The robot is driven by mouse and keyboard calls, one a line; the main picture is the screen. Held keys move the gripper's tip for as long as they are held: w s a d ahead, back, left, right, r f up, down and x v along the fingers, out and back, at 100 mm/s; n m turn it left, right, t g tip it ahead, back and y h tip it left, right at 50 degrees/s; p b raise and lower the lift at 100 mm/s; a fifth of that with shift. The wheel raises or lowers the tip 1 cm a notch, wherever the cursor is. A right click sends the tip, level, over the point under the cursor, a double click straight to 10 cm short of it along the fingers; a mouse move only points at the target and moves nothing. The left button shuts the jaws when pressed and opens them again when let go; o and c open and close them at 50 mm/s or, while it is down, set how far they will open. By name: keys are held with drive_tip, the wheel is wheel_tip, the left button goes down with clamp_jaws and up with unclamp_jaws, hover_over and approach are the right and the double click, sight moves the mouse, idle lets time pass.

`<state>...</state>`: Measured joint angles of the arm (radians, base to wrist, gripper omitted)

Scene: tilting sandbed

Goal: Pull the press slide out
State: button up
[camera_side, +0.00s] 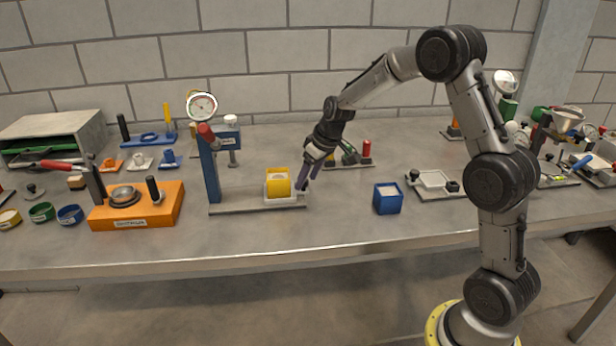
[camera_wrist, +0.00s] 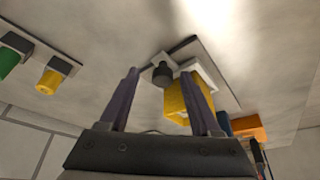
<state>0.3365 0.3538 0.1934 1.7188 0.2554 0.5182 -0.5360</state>
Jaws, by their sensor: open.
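The press is a blue column (camera_side: 209,170) with a round gauge and a red-gripped lever, standing on a flat grey base plate (camera_side: 238,207). Its slide is a pale tray (camera_side: 284,200) carrying a yellow cup (camera_side: 278,184), at the right end of the plate, clear of the press head. The yellow cup also shows in the wrist view (camera_wrist: 175,103). A dark knob (camera_wrist: 163,76) on the slide's end appears between my fingertips in the wrist view. My gripper (camera_side: 301,182) is open at the slide's right end. Whether the fingers touch the knob is not clear.
A blue box (camera_side: 388,198) stands to the right of the slide. A rack with a red and a green piece (camera_side: 352,160) is behind my gripper. An orange block (camera_side: 140,207) stands left of the press. The bench front between these is clear.

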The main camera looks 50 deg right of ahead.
drive_tip(key=shift+r, duration=0.1)
drive_tip(key=v, duration=1.3)
drive_tip(key=shift+s+r, duration=0.2)
drive_tip(key=shift+r, duration=0.05)
drive_tip(key=s+a+r+n+t, duration=0.2)
drive_tip(key=s+a+r, duration=0.6)
drive_tip(key=s+a, duration=0.4)
drive_tip(key=s+a+f+m, duration=0.1)
drive_tip(key=s+f, duration=0.3)
drive_tip(key=s, duration=0.3)
drive_tip(key=s+a+f+m, duration=0.1)
drive_tip(key=s+f, duration=0.3)
drive_tip(key=s, duration=0.4)
drive_tip(key=shift+f+g, duration=0.25)
drive_tip(key=shift+g, duration=0.15)
